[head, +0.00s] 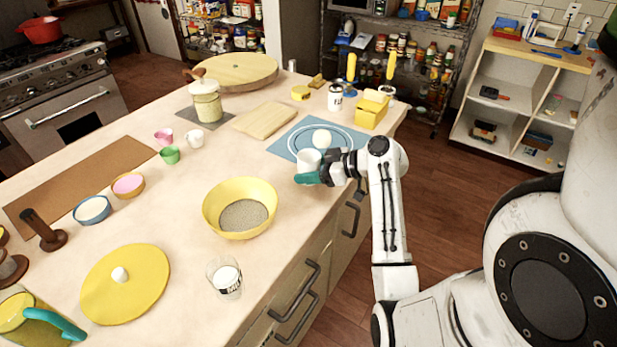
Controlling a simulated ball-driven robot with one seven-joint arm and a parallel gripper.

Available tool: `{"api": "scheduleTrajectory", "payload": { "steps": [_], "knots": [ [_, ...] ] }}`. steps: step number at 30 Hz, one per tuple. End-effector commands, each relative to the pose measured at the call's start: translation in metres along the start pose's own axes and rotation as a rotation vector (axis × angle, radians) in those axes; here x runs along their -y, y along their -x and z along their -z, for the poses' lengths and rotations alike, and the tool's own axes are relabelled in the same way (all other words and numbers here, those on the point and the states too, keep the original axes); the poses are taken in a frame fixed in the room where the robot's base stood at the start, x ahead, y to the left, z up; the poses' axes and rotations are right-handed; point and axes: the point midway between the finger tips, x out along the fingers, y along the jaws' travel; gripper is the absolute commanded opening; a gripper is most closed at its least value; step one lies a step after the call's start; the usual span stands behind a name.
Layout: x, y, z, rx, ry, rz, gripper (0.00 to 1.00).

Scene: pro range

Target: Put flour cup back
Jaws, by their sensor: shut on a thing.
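My gripper (318,170) is near the right edge of the counter, shut on a white cup (308,158). A teal piece shows just under the cup; I cannot tell if it belongs to the cup or the gripper. The cup is in front of a blue mat (283,147) with a ringed round pattern and a round white thing (322,138) on it. What is inside the held cup is not clear. Another small white cup (194,139) stands further left, beside a pink cup (164,137) and a green cup (170,156).
A yellow bowl (255,190) with grainy contents and a glass (226,278) with white contents stand nearer. A yellow disc (124,285) lies front left. A cutting board (264,120), a lidded jar (205,101) and a yellow box (371,110) are further back. Bare counter surrounds the yellow bowl.

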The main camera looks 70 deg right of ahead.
Motion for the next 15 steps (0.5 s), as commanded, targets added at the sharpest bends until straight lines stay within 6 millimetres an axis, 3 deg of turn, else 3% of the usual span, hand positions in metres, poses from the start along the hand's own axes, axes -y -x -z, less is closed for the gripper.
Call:
{"api": "scheduleTrajectory", "payload": {
  "steps": [7,15],
  "knots": [
    [-0.002,-0.014,-0.026,0.001,-0.003,0.001,0.29],
    [-0.002,-0.016,-0.03,-0.001,0.001,0.0,0.29]
  ]
}}
